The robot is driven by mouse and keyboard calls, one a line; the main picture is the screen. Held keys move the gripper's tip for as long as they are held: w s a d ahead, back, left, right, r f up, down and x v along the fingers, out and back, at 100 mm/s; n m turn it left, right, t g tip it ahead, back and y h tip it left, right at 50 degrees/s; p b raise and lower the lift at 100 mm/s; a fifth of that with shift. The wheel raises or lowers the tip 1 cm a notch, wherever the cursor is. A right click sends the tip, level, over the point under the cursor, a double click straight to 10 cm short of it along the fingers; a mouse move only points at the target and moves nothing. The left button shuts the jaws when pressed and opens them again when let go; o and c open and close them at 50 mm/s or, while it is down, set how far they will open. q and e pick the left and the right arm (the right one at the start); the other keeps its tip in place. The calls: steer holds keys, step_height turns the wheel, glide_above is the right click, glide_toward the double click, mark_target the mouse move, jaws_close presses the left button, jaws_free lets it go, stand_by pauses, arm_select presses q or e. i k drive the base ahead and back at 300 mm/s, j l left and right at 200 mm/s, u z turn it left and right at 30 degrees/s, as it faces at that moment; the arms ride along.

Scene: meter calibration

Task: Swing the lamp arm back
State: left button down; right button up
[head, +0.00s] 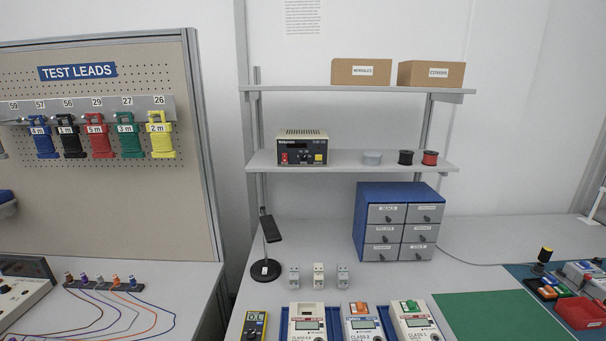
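A thin arm (598,204) rises from a pale base at the far right edge of the bench and is cut off by the picture edge. It may be the lamp arm; no lamp head shows on it. A black stand (265,272) with a round base and a dark flat head (271,228) on a thin upright stands at the left of the bench; I cannot tell whether it is a lamp. Neither of my grippers is in view.
Several meters (307,323) stand in a row at the front. A blue drawer cabinet (363,221) stands behind a green mat (498,318). A red bin (580,313) and tools crowd the right. Shelves (350,158) overhang the back. The bench between cabinet and right edge is mostly clear.

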mark_target(270, 229)
steer(key=j, duration=0.7)
steer(key=j+z, duration=0.2)
steer(key=z, duration=0.2)
steer(key=j+z, duration=0.35)
steer(key=k+l, duration=0.05)
steer(key=l, duration=0.05)
